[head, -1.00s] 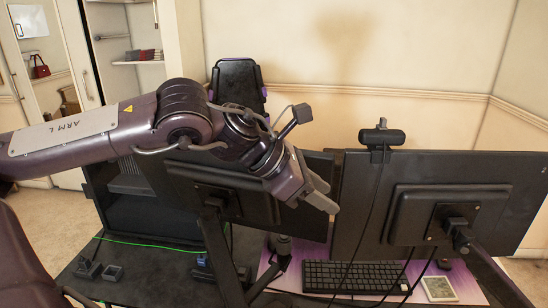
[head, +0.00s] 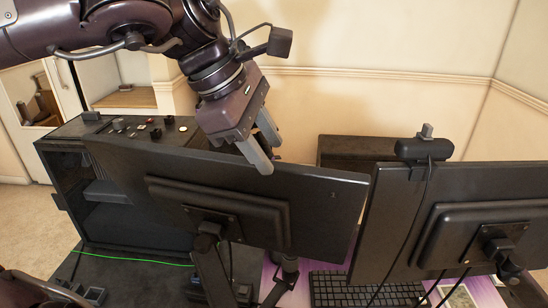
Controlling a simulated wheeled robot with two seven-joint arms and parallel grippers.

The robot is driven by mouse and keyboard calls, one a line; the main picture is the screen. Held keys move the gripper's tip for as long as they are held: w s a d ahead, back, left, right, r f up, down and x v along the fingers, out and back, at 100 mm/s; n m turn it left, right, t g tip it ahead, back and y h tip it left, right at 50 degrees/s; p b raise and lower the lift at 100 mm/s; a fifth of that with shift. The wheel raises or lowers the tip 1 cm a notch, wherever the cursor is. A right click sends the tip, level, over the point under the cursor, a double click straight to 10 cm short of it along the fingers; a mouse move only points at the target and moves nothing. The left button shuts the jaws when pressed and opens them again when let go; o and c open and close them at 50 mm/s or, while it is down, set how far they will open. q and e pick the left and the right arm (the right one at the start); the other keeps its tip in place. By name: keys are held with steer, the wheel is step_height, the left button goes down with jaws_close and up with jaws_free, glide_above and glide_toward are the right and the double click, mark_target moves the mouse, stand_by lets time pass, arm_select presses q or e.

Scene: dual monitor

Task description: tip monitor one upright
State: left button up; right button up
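The left monitor (head: 330,205) shows its black back, on an arm stand; it is tilted, its top edge sloping down to the right. The right monitor (head: 395,210) stands beside it, also back toward me, tilted the other way. No label shows which is monitor one. My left gripper (head: 268,158) is over the left monitor's top edge, its fingers apart. The near finger's tip overlaps the top edge on my side; the other finger is farther back. Whether either finger touches the monitor I cannot tell. My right gripper is not in view.
A webcam (head: 424,150) sits on top of the right monitor. A keyboard (head: 345,290) lies under the monitors. A green cable (head: 135,260) crosses the dark desk. The wall behind is bare.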

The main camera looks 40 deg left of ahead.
mark_target(282, 168)
arm_select(q)
steer(key=shift+w+a, duration=0.15)
steer(key=shift+a, duration=0.05)
steer(key=shift+d+f, duration=0.15)
steer(key=d+f, duration=0.1)
steer(key=w+d+f+p, duration=0.1)
steer(key=f, duration=0.1)
steer(key=shift+a+x, duration=0.2)
steer(key=shift+x, duration=1)
steer(key=shift+w+f, duration=0.3)
steer(key=shift+f, duration=0.2)
steer(key=shift+d, duration=0.2)
steer(key=shift+a, duration=0.1)
steer(key=c, duration=0.8)
jaws_close()
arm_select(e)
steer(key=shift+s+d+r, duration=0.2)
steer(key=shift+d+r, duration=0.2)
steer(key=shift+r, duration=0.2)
